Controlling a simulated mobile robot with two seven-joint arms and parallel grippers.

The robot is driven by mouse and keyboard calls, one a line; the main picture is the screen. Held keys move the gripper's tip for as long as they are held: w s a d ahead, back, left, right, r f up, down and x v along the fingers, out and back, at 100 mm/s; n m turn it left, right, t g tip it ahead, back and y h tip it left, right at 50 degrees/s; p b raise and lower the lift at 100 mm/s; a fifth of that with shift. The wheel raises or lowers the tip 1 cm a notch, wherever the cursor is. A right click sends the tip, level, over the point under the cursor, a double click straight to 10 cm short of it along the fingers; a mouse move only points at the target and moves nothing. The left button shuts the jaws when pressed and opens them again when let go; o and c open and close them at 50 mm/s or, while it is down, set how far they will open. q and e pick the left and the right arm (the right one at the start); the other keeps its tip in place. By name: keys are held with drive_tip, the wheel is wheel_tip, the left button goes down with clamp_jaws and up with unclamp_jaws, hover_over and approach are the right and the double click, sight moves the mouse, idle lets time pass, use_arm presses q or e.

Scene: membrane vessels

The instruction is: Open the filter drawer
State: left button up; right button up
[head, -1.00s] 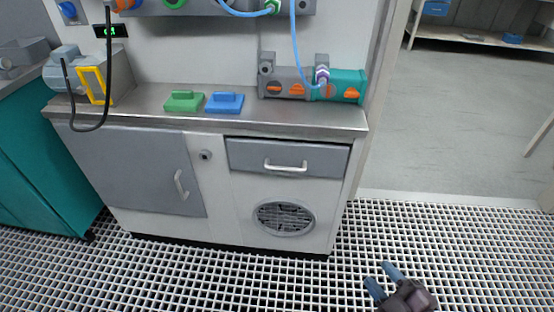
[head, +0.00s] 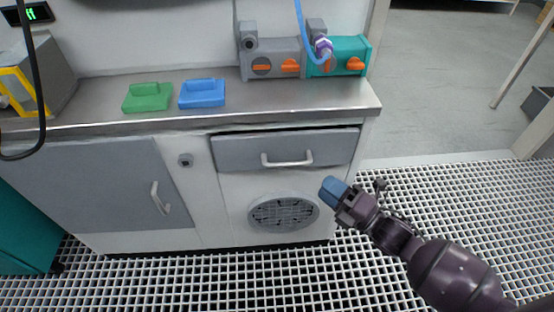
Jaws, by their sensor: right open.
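The filter drawer (head: 235,153) is a grey front under the worktop, on the right side of the white cabinet. It looks shut, with a dark gap along its top edge. Its pale bar handle (head: 287,160) runs level across the front. My right gripper (head: 329,188) is below and right of the handle, apart from it, with blue fingertips pointing left toward the cabinet. It is open and empty; one finger largely hides the other. My left gripper is out of view.
A round vent (head: 283,212) lies below the drawer. A grey door (head: 110,185) with a handle is at left. On the worktop (head: 200,117) are a green block (head: 148,97), a blue block (head: 202,94) and a grey-teal valve unit (head: 275,60). Grating floor (head: 200,275) is clear in front.

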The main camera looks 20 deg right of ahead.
sight(292, 163)
drive_tip(key=b+x, duration=0.1)
drive_tip(key=x, duration=0.4)
drive_tip(key=b+x, duration=0.1)
drive_tip(key=x, duration=0.4)
drive_tip(key=shift+w+a+f, duration=0.15)
drive_tip(key=shift+w+a, duration=0.1)
drive_tip(key=shift+w, duration=0.1)
clamp_jaws()
